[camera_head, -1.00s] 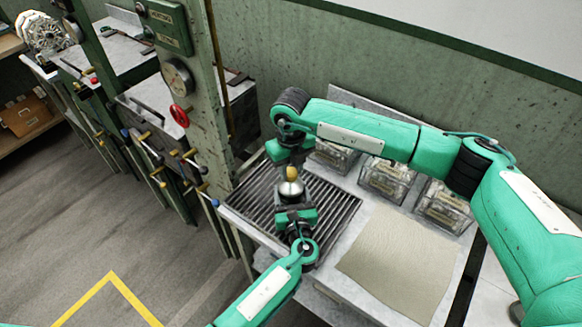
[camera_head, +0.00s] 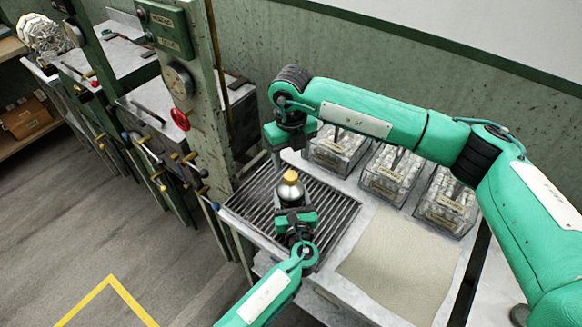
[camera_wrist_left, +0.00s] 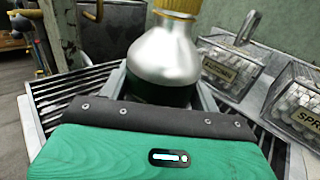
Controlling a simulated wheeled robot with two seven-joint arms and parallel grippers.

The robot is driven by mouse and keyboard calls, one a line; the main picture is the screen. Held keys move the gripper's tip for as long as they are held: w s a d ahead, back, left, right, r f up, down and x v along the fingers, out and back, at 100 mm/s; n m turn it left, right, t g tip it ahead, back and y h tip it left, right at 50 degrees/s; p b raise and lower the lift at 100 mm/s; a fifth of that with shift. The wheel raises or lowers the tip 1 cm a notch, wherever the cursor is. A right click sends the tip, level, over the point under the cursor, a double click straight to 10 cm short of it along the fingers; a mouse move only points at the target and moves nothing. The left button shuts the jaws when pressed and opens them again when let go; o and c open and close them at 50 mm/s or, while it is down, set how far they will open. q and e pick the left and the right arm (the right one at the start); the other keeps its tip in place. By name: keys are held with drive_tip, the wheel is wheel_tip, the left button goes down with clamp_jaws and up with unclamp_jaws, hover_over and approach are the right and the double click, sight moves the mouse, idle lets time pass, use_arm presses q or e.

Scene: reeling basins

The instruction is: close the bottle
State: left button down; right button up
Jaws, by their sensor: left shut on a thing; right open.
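The bottle (camera_head: 290,191) is silver with a yellow-gold cap (camera_head: 290,177) on its top. It stands upright over the slatted rack, and its body shows large in the left wrist view (camera_wrist_left: 165,62). The cap is cut off by the top edge there, so I cannot tell how tight it sits. My left gripper (camera_head: 292,210) is shut on the bottle's lower body from the front. My right gripper (camera_head: 280,162) is open and empty, behind and above the bottle, apart from the cap. Its fingertips are partly hidden.
The slatted rack (camera_head: 335,213) lies under the bottle. Clear labelled boxes (camera_head: 338,147) of white pieces stand behind it to the right. A beige cloth (camera_head: 400,262) lies on the bench at the right. A green post with a red wheel (camera_head: 180,118) rises at the left.

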wheel_tip(320, 180, up, 6)
drive_tip(key=shift+f, duration=0.1)
use_arm(q)
drive_tip(key=shift+c, duration=1.3)
unclamp_jaws()
drive_tip(key=shift+s, duration=0.15)
use_arm(e)
drive_tip(key=shift+f, duration=0.1)
use_arm(q)
drive_tip(key=s+b, duration=0.1)
drive_tip(key=s, duration=0.3)
drive_tip(key=s+d+b, duration=0.1)
drive_tip(key=s, duration=0.3)
drive_tip(key=s+d+b, duration=0.1)
drive_tip(key=s, duration=0.3)
drive_tip(key=shift+f, duration=0.1)
use_arm(e)
wheel_tip(320, 180, down, 3)
drive_tip(key=shift+f, duration=0.15)
use_arm(q)
drive_tip(key=shift+s+d+b, duration=0.1)
drive_tip(key=shift+s+b, duration=0.2)
drive_tip(key=shift+s, duration=0.4)
use_arm(e)
drive_tip(key=shift+f, duration=0.1)
